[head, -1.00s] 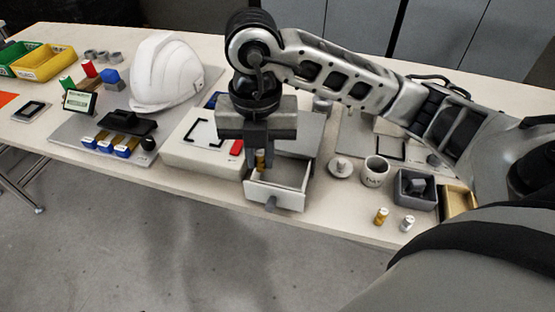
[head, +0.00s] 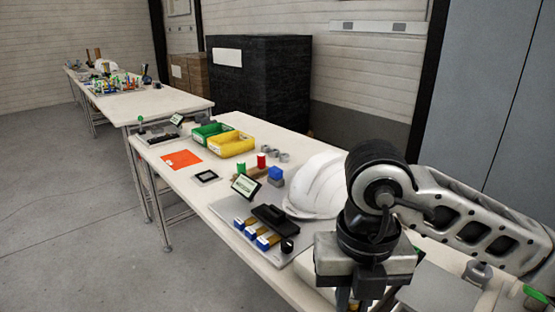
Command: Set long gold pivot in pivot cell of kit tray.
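My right gripper (head: 354,302) is at the bottom edge, right of centre, pointing down, with its fingertips partly cut off. A narrow gold piece (head: 343,299), which looks like the long gold pivot, shows between its dark fingers, and the gripper appears shut on it. Its length and lower end are hidden. I cannot identify the kit tray or its pivot cell for sure; a dark flat tray (head: 158,134) with small parts lies at the table's far left end. My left gripper is not in view.
A white helmet shell (head: 318,186) stands left of my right arm. In front are a black part (head: 275,219) and several blue-and-gold blocks (head: 250,230). Green (head: 209,130) and yellow (head: 231,144) bins and an orange sheet (head: 181,159) lie farther left. A second table (head: 150,104) stands beyond.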

